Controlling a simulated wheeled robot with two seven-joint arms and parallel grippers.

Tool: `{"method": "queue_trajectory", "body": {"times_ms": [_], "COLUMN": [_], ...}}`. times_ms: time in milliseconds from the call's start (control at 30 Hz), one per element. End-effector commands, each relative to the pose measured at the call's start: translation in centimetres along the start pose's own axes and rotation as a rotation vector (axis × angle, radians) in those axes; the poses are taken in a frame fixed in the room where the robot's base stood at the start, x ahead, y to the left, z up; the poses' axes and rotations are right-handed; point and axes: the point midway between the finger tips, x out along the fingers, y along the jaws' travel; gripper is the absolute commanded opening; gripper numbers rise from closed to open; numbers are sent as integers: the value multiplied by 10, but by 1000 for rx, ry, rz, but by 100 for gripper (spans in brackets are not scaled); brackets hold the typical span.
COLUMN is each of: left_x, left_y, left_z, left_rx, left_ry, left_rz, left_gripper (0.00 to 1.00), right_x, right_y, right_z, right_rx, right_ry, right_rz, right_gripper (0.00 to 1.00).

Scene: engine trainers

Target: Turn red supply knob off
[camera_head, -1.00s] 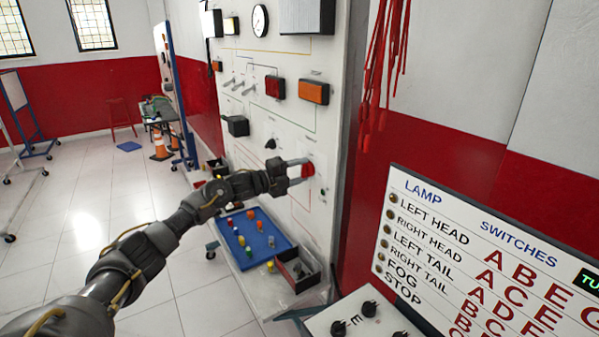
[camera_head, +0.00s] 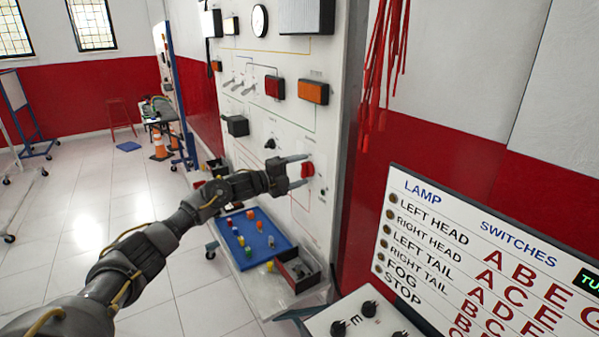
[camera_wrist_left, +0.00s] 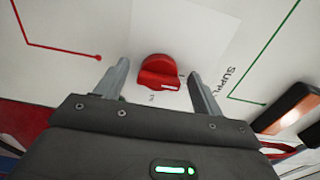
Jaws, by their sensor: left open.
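The red supply knob (camera_head: 307,170) is on the white upright panel, low and near its right edge. My left gripper (camera_head: 299,171) is in front of it with the fingers open. In the left wrist view the red knob (camera_wrist_left: 158,72) sits between the two spread fingers (camera_wrist_left: 158,85), with a gap on both sides. A white mark shows on its raised ridge, and part of the word SUPPLY is printed beside it. The fingers do not touch the knob there. My right gripper is not in view.
The panel (camera_head: 262,60) also carries a black knob (camera_head: 270,143), orange lamp (camera_head: 314,91) and switches. A blue tray (camera_head: 258,238) of small coloured parts stands below. A lamp switches board (camera_head: 480,250) is at the right. Red straps (camera_head: 383,60) hang beside the panel.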

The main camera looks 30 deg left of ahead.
Motion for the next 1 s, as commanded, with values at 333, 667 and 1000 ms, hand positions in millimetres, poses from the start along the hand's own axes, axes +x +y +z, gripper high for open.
{"method": "queue_trajectory", "body": {"times_ms": [333,667,1000], "left_x": [-49,-100,-108], "left_y": [5,3,0], "left_z": [1,0,0], "left_rx": [4,1,-1], "left_ry": [-1,0,0], "left_rz": [3,1,0], "left_gripper": [68,68,68], "right_x": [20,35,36], "right_y": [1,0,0], "right_z": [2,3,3], "right_rx": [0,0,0], "right_ry": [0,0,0], "right_rz": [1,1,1], "right_gripper": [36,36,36]}}
